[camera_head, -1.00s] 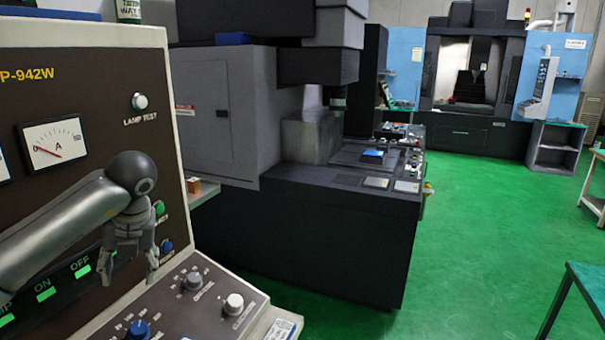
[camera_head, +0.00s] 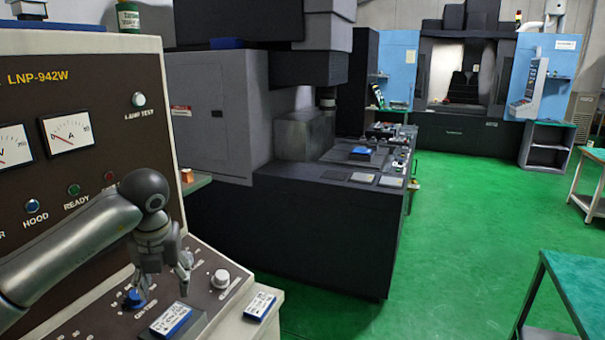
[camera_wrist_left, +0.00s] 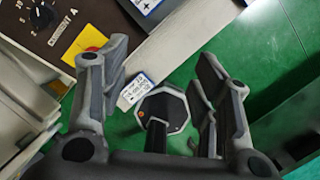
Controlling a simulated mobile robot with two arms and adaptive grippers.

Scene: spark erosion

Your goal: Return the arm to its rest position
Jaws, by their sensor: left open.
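My left arm comes in from the left in the head view, in front of the brown control panel (camera_head: 85,115) marked LNP-942W. My left gripper (camera_head: 163,284) points down over the sloping knob console and is open, with nothing seen between its fingers. In the left wrist view the open fingers (camera_wrist_left: 160,55) stand wide apart, with the green floor and the console edge beyond them. My right gripper is in neither view.
A blue knob (camera_head: 134,298) and a white knob (camera_head: 220,279) stick up there. A dark machine (camera_head: 300,235) stands beyond; green floor (camera_head: 465,225) lies open at right.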

